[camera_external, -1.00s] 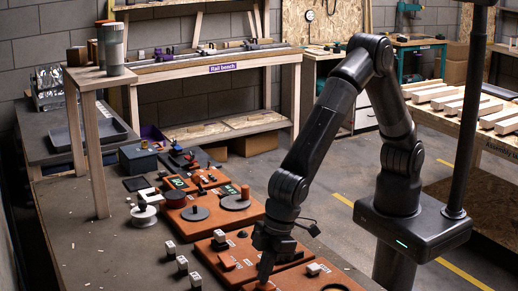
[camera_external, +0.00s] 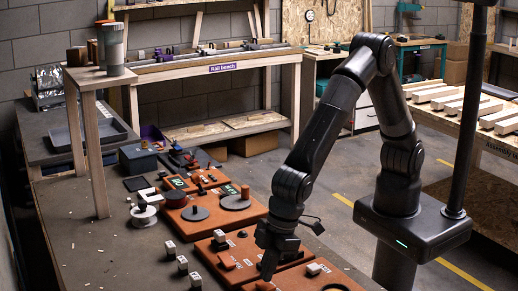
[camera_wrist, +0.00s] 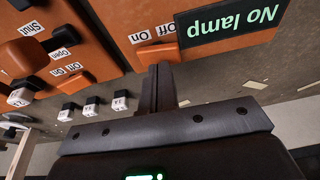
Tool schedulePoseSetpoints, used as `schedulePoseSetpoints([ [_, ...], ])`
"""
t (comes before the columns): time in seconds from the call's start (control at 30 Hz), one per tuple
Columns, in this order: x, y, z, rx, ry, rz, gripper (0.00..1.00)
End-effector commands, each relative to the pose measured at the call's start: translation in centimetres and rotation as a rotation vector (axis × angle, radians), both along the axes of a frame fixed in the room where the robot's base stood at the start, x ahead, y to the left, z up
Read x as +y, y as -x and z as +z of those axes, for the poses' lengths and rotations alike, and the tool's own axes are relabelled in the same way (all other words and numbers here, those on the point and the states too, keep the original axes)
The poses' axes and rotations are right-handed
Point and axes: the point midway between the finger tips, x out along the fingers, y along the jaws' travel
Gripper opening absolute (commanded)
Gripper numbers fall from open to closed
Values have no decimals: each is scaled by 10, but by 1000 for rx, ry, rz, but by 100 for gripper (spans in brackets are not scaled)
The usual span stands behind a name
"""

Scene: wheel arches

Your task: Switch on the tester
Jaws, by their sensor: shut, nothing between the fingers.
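The tester shows in the wrist view as an orange panel (camera_wrist: 118,22) with a dark display (camera_wrist: 225,22) reading "No lamp" in green. Beside the display are an "Off" label (camera_wrist: 165,28) and an "On" label (camera_wrist: 138,38). An orange switch piece (camera_wrist: 148,54) sits by these labels, partly hidden behind my fingers. My gripper (camera_wrist: 161,72) is shut and empty, with its fingertips at or very near that piece; I cannot tell whether they touch. In the external view my gripper (camera_external: 266,275) points down over an orange block (camera_external: 265,286) at the bottom edge.
Another orange panel (camera_wrist: 30,50) with "Shut", "Open", "On" and "Off" labels lies beside the tester. Several small tagged blocks (camera_wrist: 92,105) stand nearby. More orange panels and a white spool (camera_external: 143,214) lie farther along the dark bench (camera_external: 100,250).

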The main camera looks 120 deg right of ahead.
Motion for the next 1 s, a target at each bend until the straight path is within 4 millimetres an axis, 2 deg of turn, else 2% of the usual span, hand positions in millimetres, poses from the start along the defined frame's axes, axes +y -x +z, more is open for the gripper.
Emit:
schedulePoseSetpoints([
  [0.17, -8, -1, 36, -4, -1, -2, 0],
  [0.4, -25, 16, 82, -3, -1, -2, 0],
  [0.53, -32, 23, 102, -2, 0, -1, 0],
  [0.73, -37, 28, 119, 0, 0, 0, 0],
  [1.0, -38, 29, 121, 1, 0, 0, 0],
])
